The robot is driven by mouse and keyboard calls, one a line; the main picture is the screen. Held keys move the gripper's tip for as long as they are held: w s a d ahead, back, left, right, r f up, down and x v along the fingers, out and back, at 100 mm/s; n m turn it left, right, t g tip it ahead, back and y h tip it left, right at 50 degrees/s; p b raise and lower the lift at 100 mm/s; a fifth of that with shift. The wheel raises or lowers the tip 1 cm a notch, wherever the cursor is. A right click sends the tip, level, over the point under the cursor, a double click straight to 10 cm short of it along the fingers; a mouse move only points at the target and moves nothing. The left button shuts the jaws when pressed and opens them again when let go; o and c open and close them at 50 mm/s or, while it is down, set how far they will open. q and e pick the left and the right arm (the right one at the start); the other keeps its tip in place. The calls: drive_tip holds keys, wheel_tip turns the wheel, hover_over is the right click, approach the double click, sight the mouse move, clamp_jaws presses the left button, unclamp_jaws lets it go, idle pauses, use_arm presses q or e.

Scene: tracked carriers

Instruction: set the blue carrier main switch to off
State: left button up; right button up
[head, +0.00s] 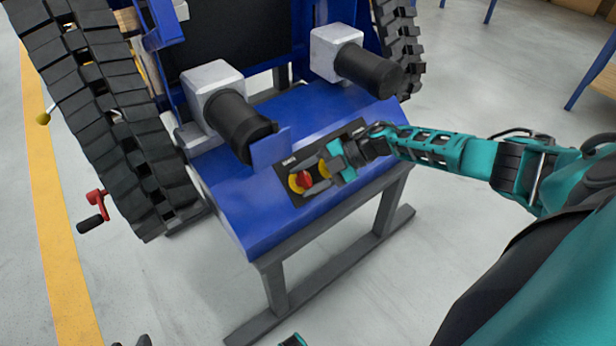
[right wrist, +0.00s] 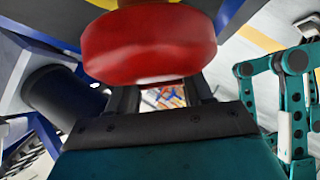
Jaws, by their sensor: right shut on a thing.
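The blue carrier (head: 232,197) stands on tracks, with a sloping blue front deck. A dark panel (head: 355,129) on the deck bears the main switch, a red knob (head: 302,181) over a yellow plate (head: 293,185). My right gripper (head: 311,174) reaches in from the right and is shut on the red knob, with its fingers around it. In the right wrist view the red knob (right wrist: 150,45) is large and close, at the fingers, and hides much of the panel. Only dark bits at the bottom edge of the head view may be my left gripper (head: 141,341); its jaws are unclear.
Two black cylinders (head: 240,125) (head: 369,70) with grey housings stick out above the deck. A small blue plate (head: 270,148) rises near the panel. A red crank (head: 94,208) is beside the left track (head: 105,130). A grey stand (head: 275,290) is under the deck. The floor in front is clear.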

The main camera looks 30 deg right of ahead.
drive_tip(key=shift+s+a+f, duration=0.1)
drive_tip(key=shift+s+a, duration=0.1)
drive_tip(key=shift+a, duration=0.1)
drive_tip(key=o, duration=1)
drive_tip(key=shift+w+d, duration=0.1)
use_arm(q)
drive_tip(key=shift+r, duration=0.1)
use_arm(e)
drive_tip(key=shift+d, duration=0.1)
drive_tip(key=shift+d+r, duration=0.15)
drive_tip(key=shift+r, duration=0.05)
use_arm(q)
drive_tip(key=shift+s+a+r+p, duration=0.15)
drive_tip(key=shift+a+r+p, duration=0.25)
drive_tip(key=shift+p, duration=0.75)
use_arm(e)
drive_tip(key=v, duration=1.2)
drive_tip(key=shift+d, duration=0.2)
use_arm(q)
drive_tip(key=shift+r, duration=0.1)
